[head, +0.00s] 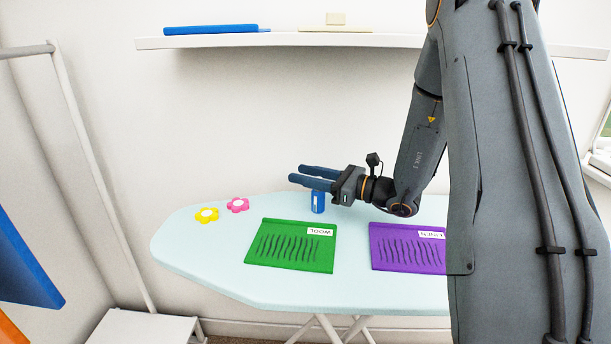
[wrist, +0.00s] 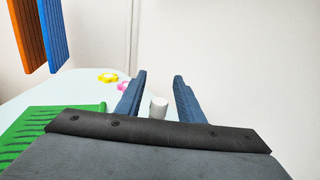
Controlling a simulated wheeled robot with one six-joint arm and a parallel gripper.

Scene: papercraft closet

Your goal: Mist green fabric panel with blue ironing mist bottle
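The green fabric panel (head: 292,246), labelled WOOL and marked with dark crease lines, lies flat on the ironing board. It also shows at the left of the wrist view (wrist: 40,125). The blue mist bottle (head: 318,203) stands upright on the board behind the panel, its top hidden by my gripper in the head view. My gripper (head: 296,174) is level above the board, pointing left. Its fingers are apart, with a white bottle top (wrist: 158,107) showing between them in the wrist view and gaps on both sides.
A purple panel (head: 407,249) lies right of the green one on the pale blue ironing board (head: 200,255). Yellow (head: 206,215) and pink (head: 237,205) flowers lie at the board's left. A wall shelf (head: 290,40) is above; a blue panel (head: 22,265) hangs at left.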

